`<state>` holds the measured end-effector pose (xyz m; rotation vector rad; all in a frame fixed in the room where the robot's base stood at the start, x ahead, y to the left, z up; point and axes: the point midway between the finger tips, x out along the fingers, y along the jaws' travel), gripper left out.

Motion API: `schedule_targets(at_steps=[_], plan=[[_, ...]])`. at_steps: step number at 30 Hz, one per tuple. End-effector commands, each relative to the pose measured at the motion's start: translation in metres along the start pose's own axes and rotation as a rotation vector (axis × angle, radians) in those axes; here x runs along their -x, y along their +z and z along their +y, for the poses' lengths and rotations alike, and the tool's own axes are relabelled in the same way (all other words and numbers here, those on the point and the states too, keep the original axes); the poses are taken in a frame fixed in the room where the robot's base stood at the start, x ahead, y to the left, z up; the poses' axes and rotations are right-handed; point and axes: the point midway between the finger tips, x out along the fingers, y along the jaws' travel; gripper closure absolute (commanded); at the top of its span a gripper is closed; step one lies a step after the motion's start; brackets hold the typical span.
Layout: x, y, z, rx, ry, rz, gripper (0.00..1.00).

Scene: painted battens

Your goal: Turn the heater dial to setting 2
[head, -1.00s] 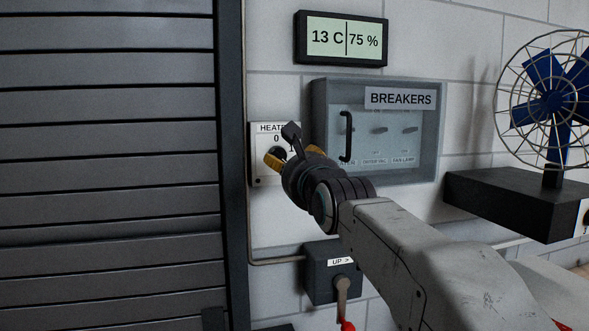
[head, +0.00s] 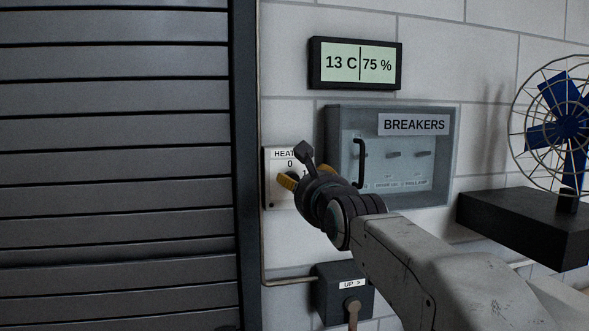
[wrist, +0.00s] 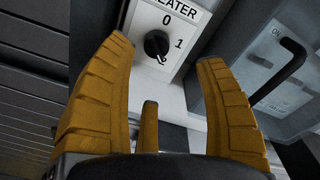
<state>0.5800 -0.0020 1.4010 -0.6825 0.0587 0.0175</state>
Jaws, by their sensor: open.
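The white heater panel (head: 269,193) is on the wall just right of the dark shutter, with its label and 0 showing. In the wrist view, the panel (wrist: 192,18) carries a round black dial (wrist: 156,44), with 0 above it and 1 to its right. A small white mark shows at the dial's lower edge; I cannot tell whether it is the pointer or a numeral. My gripper (head: 308,178) is in front of the panel and hides its right part. In the wrist view, my gripper's yellow fingers (wrist: 166,53) are spread, with the dial beyond and between them, not gripped.
A breaker box (head: 452,180) with a clear cover and black handle (head: 361,163) stands out close right of the panel. A display (head: 355,64) reads 13 C, 75 %. An UP switch box (head: 325,299) is below. A caged fan (head: 562,125) stands on a dark shelf (head: 510,222).

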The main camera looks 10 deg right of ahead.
Motion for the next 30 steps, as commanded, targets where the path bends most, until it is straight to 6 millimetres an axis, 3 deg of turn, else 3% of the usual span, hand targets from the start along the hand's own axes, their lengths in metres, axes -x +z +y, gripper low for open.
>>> schedule_targets(at_steps=[4, 11, 19, 30], plan=[[-0.017, -0.005, 0.005, 0.001, 0.055, 0.065, 0.36], [-0.027, -0.022, 0.019, 0.345, 0.074, 0.061, 0.36], [-0.031, -0.029, 0.025, 0.87, 0.064, 0.029, 0.36], [-0.031, -0.021, 0.019, 1.699, -0.009, -0.003, 0.36]])
